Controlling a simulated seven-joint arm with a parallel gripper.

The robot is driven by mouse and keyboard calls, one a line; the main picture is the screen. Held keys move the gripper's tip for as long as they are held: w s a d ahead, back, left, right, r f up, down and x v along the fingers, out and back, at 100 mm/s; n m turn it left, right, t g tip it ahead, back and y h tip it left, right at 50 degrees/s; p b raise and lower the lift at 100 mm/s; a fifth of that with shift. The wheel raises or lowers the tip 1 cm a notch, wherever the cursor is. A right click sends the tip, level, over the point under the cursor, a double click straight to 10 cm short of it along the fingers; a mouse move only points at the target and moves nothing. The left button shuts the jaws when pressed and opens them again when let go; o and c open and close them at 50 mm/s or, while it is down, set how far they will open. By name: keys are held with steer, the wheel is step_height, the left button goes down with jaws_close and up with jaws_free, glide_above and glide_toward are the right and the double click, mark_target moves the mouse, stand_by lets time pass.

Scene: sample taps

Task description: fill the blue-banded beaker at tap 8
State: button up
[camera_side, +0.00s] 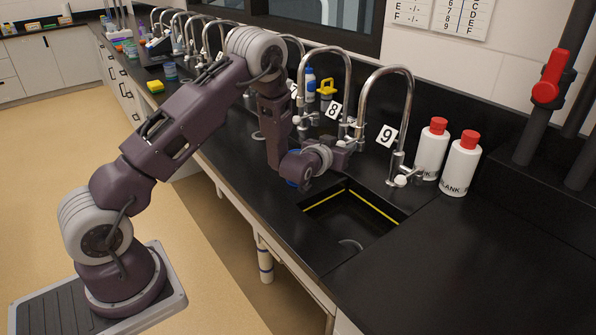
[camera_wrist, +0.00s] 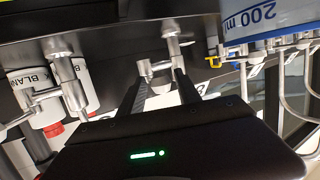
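The blue-banded beaker (camera_wrist: 262,18), marked 200 ml, shows in part at the top right of the wrist view. In the side view a sliver of blue (camera_side: 291,183) beside my wrist may be its band; my arm hides the rest. The tap by number card 8 (camera_side: 333,111) has a tall curved metal spout (camera_side: 347,75). My gripper (camera_side: 352,143) is at the base of this tap. In the wrist view my gripper's fingers (camera_wrist: 160,72) are apart, with a metal tap handle (camera_wrist: 156,67) between or just beyond the tips. I cannot tell whether they touch it. Water is not visible.
Tap 9 (camera_side: 388,88) stands close on the right, with two red-capped white bottles (camera_side: 432,150) beyond it. A yellow-edged sink (camera_side: 350,222) lies in front. A blue-and-white bottle (camera_side: 310,86) and a yellow object (camera_side: 327,88) stand behind.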

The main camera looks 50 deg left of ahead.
steer(key=v, duration=0.7)
steer(key=s+d+r+m+g+h, duration=0.1)
steer(key=s+d+r+h, duration=0.25)
steer(key=d, duration=0.35)
steer(key=s+d+r+g+h, duration=0.1)
steer(key=s+d+r+h, duration=0.15)
steer(key=d+r, duration=0.35)
steer(key=s+r+m+g, duration=0.1)
steer(key=s+r+g, duration=0.2)
steer(key=s, duration=1.2)
steer(key=s+r+m+g, duration=0.2)
steer(key=s+g, duration=0.1)
steer(key=s, duration=1.2)
steer(key=shift+s+r+m, duration=0.25)
steer(key=shift+r+m, duration=0.05)
steer(key=shift+r, duration=0.1)
